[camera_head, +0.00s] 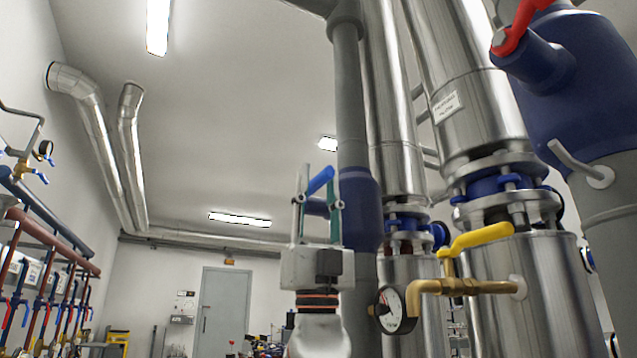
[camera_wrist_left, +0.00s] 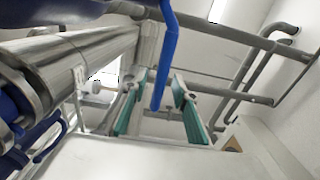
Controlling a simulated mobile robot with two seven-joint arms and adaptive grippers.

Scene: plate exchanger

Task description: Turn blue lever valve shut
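The blue lever (camera_head: 320,181) belongs to a blue valve body (camera_head: 360,208) on a vertical grey pipe and sits tilted in the head view. My left gripper (camera_head: 318,200) points upward at it, with its two fingers apart. In the left wrist view, the lever (camera_wrist_left: 167,50) comes down from the top and its end lies between the green-padded fingers of my left gripper (camera_wrist_left: 160,100). A gap shows on each side, so the gripper is open around or just short of the lever; the exact depth is hard to tell. My right gripper is not in view.
A yellow lever valve (camera_head: 480,240) and a pressure gauge (camera_head: 391,309) are close to the right of my left arm. A red lever (camera_head: 515,28) is at the upper right. Large metal pipes (camera_head: 475,90) fill the right side. Open room lies to the left.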

